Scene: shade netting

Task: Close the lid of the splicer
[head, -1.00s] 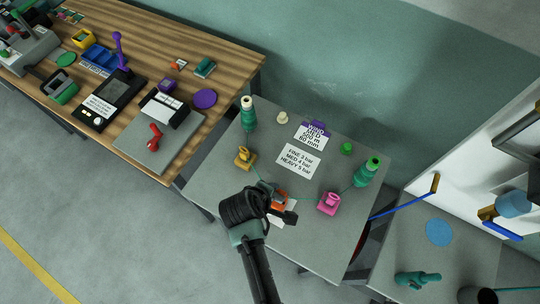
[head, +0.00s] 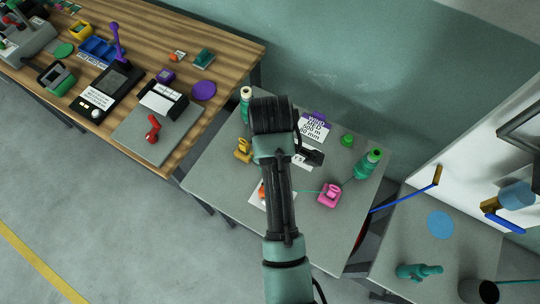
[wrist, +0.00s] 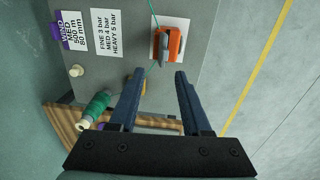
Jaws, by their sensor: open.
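The splicer (wrist: 168,43) is a small orange device with a grey part at its side, on a white sheet on the grey table. In the wrist view it sits just beyond my fingertips, apart from them. In the head view only a bit of orange of the splicer (head: 262,194) shows left of my forearm, which hides the rest. I cannot tell the lid's angle. My gripper (wrist: 160,73) is open and empty above the table. In the head view my wrist covers the table's middle.
A yellow fixture (head: 243,150) and a pink one (head: 329,194) stand either side of the splicer, with a thin green thread. Green spools (head: 368,163) stand at the table's edges. Printed cards (head: 314,128) lie at the back. A wooden bench (head: 215,60) is at left.

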